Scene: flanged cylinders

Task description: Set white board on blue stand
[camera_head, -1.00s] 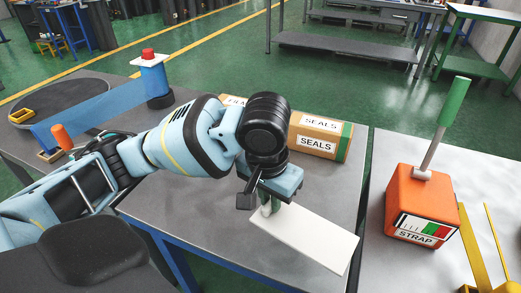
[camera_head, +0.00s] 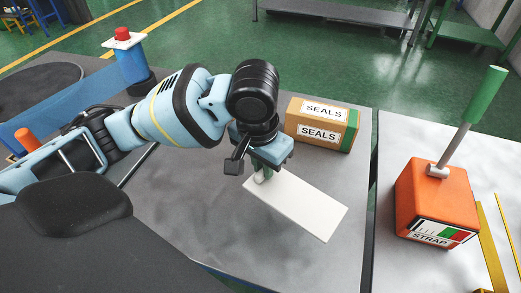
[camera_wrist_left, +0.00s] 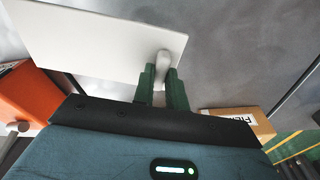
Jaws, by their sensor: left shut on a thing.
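The white board (camera_head: 300,208) is a flat rectangle hanging over the grey table, its long side running toward the lower right. My left gripper (camera_head: 262,175) is shut on a pale grip at the board's near-left end. In the left wrist view the green fingers (camera_wrist_left: 162,78) close around this grip, and the board (camera_wrist_left: 90,38) spreads to the upper left. Whether the board touches the table is unclear. A blue cylinder (camera_head: 131,66) with a white plate and red knob on top stands at the back left; I see no other clear blue stand. My right gripper is not in view.
A cardboard SEALS box (camera_head: 322,124) sits just behind the board. An orange STRAP block (camera_head: 435,200) with a green-handled rod stands on the right table, across a narrow gap. An orange peg (camera_head: 28,139) is at the left. The table in front of the board is clear.

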